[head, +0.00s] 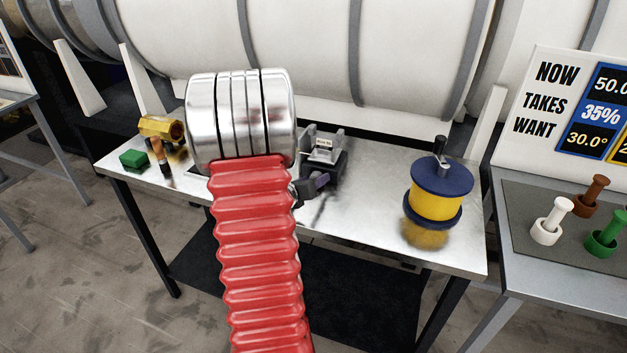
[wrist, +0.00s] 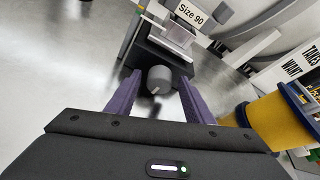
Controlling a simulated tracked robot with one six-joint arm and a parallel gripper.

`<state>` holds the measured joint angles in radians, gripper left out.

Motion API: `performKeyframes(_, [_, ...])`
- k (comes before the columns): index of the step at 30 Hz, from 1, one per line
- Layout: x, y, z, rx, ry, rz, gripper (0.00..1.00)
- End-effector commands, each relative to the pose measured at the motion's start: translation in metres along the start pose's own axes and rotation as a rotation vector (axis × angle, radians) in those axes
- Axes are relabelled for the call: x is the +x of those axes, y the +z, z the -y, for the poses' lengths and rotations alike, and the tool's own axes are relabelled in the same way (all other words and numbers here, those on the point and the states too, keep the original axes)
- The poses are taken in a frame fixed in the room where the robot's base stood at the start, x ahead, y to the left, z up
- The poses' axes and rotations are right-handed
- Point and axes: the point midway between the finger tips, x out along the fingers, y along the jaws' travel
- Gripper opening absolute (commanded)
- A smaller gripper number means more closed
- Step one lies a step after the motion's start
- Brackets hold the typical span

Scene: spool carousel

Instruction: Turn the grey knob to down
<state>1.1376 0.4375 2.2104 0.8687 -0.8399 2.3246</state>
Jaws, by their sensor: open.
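The grey knob (wrist: 159,80) is a round cap on the front of a dark box (wrist: 160,52) with a "Size 90" label (wrist: 191,14). A small dark mark shows near the knob's lower edge in the wrist view. My gripper (wrist: 158,84) is open, with one purple finger on each side of the knob; I cannot tell whether either finger touches it. In the head view the box (head: 325,158) stands on the metal table (head: 365,203), and my gripper (head: 314,185) is at its front, partly behind my arm. I cannot make out the knob there.
A blue and yellow spool (head: 437,198) stands right of the box. A yellow fitting (head: 160,128) and a green block (head: 133,159) are at the table's left. A side table with white (head: 550,222), brown and green pegs is at right. A white drum (head: 300,45) runs behind.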

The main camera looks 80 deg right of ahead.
Motion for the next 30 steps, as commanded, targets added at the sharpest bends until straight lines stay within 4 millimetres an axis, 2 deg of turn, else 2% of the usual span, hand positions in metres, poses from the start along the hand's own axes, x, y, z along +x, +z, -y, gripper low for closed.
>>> performKeyframes(8, [-0.014, 0.000, -0.002, -0.002, 0.004, 0.000, 0.49])
performKeyframes(30, [-0.118, 0.000, -0.001, 0.001, 0.002, 0.002, 0.49])
